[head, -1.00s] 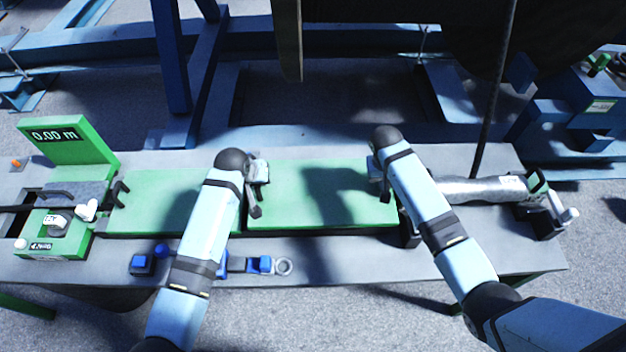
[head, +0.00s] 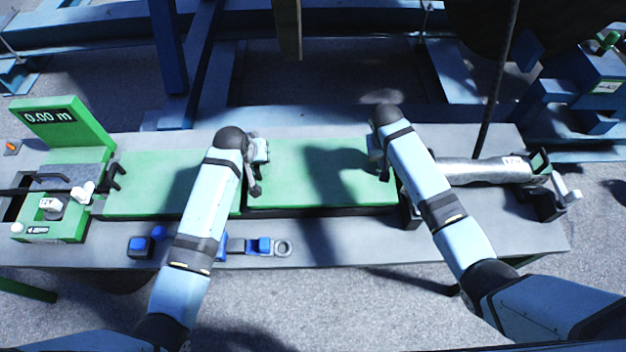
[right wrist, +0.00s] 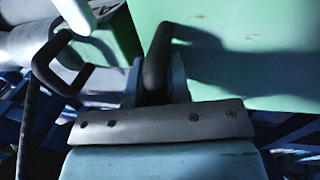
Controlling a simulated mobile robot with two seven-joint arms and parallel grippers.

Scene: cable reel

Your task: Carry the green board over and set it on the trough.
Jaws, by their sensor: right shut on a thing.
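The green board (head: 290,180) lies flat at bench level in the middle of the head view, its right end at my right gripper (head: 380,158). My right gripper is shut on this end. Another green panel (head: 150,180) lies just left, partly behind my left arm. A dark edge shows under the board's front; I cannot tell whether it is the trough.
A green meter stand (head: 65,128) reading 0.00 m stands at the bench's left. A grey cable (head: 480,172) with a clamp (head: 545,190) is right of the board. Blue-handled tools (head: 245,246) lie along the front. The front right of the grey bench (head: 480,235) is clear.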

